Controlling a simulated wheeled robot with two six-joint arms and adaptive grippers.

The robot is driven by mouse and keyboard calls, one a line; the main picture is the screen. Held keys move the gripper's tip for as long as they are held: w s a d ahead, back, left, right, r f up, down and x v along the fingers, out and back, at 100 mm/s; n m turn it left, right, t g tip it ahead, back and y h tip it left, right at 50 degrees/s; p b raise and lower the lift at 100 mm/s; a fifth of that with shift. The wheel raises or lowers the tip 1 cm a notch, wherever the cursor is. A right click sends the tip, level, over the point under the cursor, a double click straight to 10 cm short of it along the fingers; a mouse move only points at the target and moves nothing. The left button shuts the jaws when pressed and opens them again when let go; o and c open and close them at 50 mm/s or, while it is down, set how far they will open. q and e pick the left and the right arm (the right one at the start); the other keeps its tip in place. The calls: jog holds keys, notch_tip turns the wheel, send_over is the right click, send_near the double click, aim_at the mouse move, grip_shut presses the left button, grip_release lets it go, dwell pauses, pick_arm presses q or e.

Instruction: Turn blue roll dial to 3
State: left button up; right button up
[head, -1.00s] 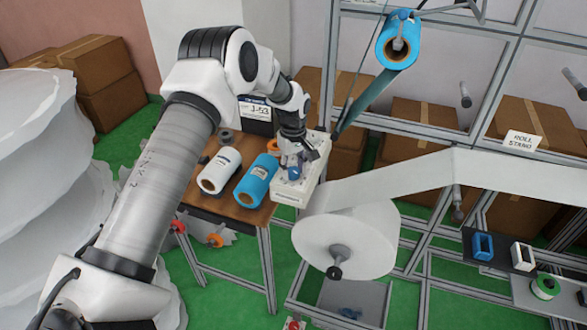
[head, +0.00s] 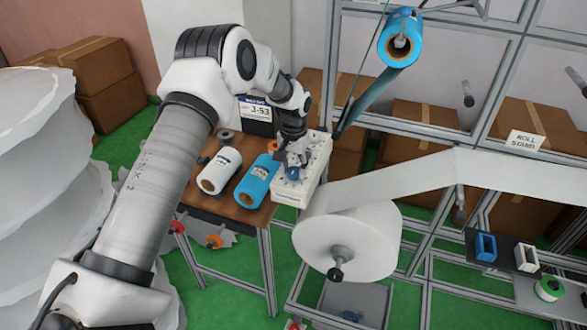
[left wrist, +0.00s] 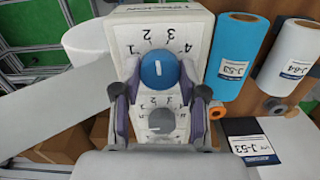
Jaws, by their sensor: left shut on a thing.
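The blue dial (left wrist: 158,70) is a round knob with a short white line on its face, on a white control box (left wrist: 205,25). The box also shows in the head view (head: 287,194). Printed numbers 1 to 4 arc around the dial, upside down in the left wrist view. The white line stands nearly upright there, toward the space between 2 and 3. My left gripper (left wrist: 159,73) has its fingers on either side of the blue dial, closed on it; in the head view it (head: 294,168) covers part of the box. My right gripper is not in view.
A grey dial (left wrist: 160,121) sits beside the blue one on the box. A blue roll (head: 257,182) and a white roll (head: 219,171) lie on the wooden table (head: 245,213) close by. A large white roll (head: 347,235) stands right of the box.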

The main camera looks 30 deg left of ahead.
aim_at(294, 170)
pick_arm(q)
jog(key=m, duration=0.4)
jog(key=shift+s+f+m, duration=0.15)
jog(key=shift+f+m, duration=0.1)
jog(key=shift+m, duration=0.15)
dwell(0.4)
jog(key=o, duration=1.1)
jog(key=shift+c, duration=0.2)
jog(key=shift+o, duration=0.5)
jog(key=shift+w, duration=0.25)
jog(key=shift+r, duration=0.15)
notch_tip(294, 170, up, 12)
